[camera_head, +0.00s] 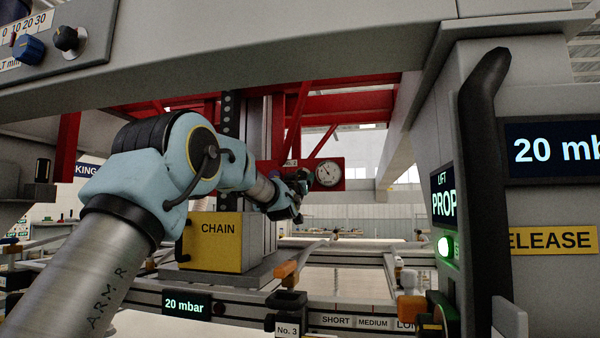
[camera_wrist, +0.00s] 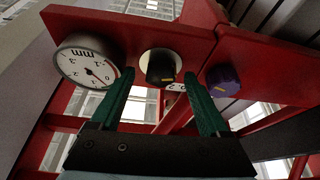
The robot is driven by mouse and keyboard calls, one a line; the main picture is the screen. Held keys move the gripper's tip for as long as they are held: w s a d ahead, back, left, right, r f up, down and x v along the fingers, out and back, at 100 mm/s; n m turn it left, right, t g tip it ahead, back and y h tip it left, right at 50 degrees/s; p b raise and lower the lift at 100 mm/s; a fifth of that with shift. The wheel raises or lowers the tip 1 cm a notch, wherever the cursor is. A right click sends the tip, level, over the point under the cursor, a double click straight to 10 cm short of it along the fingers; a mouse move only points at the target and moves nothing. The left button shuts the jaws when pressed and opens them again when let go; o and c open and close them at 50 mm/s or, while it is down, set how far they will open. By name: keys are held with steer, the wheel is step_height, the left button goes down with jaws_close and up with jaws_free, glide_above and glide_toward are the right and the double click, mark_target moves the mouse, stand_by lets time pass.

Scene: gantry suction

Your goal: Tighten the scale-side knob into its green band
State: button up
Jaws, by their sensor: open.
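In the wrist view a black knob (camera_wrist: 160,64) with a yellow mark sits on a pale round plate on a red bar (camera_wrist: 200,40). A white round dial marked mm (camera_wrist: 86,62) is to its left, and a purple knob (camera_wrist: 222,78) with a pale mark is to its right. My gripper (camera_wrist: 160,76) is open, with a green finger on either side of the black knob; I cannot tell whether they touch it. No green band is clear on the plate. In the head view my gripper (camera_head: 298,184) is beside the dial (camera_head: 328,172), and hides the knobs.
A yellow CHAIN box (camera_head: 217,243) is below my arm. A grey post with a black handle (camera_head: 483,170) stands at the right. At top left a panel holds a blue knob (camera_head: 28,48) and a black knob (camera_head: 68,40) below a printed scale.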

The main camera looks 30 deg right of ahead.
steer(key=shift+w, duration=0.1)
jaws_close()
stand_by(0.7)
